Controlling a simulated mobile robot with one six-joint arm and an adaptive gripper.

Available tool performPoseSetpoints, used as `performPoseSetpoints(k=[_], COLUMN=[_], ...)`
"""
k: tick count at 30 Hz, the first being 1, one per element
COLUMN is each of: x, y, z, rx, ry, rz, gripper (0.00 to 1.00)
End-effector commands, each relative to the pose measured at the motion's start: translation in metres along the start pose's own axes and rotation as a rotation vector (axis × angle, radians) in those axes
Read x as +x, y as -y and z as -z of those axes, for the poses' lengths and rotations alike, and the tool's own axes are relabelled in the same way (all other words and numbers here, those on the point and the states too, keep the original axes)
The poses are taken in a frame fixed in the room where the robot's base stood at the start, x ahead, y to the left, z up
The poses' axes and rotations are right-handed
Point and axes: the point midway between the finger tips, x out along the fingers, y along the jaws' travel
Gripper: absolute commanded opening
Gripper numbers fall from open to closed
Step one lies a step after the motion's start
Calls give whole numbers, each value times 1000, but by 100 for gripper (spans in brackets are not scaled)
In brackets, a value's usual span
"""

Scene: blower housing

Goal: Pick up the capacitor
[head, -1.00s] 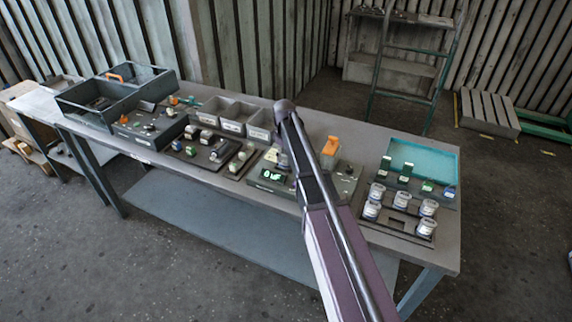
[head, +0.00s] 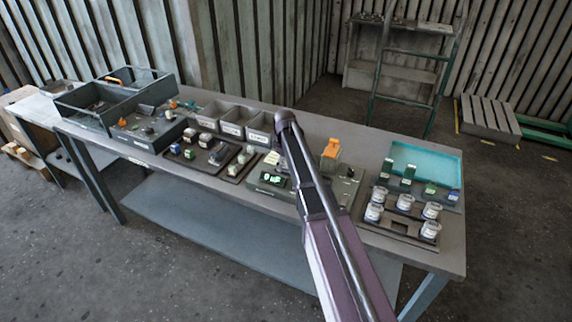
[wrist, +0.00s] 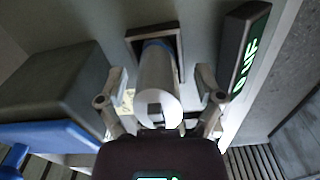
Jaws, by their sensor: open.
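The capacitor (wrist: 158,85) is a pale cylinder with a blue band near its far end. In the wrist view it stands in or over a square socket (wrist: 134,42) on a grey panel. My gripper (wrist: 160,88) is open, with one finger on each side of the cylinder. A gap shows on both sides. In the head view my arm crosses the bench, and my fingers and this capacitor are hidden behind it. The tester (head: 262,190) with its lit green display (head: 273,179) lies beside my arm. The display also shows at the right in the wrist view (wrist: 243,66).
A rack (head: 399,228) with several white cylinders and a teal tray (head: 425,160) are at the bench's right end. An orange-topped part (head: 331,150) stands close to my arm. Grey bins (head: 233,121) line the back. In the wrist view a dark block (wrist: 50,85) stands left of my gripper.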

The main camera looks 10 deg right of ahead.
Motion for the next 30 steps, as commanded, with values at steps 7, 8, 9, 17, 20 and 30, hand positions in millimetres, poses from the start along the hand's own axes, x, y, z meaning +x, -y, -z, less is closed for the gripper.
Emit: performPoseSetpoints(k=[7,8,9,17,20,30], x=[0,0,0,0,0,-9], y=[0,0,0,0,0,-1], z=[0,0,0,0,0,0], rx=[0,0,0,0,1,1], ry=[0,0,0,0,0,0], rz=[0,0,0,0,0,0], gripper=[44,35,23,11,11,11])
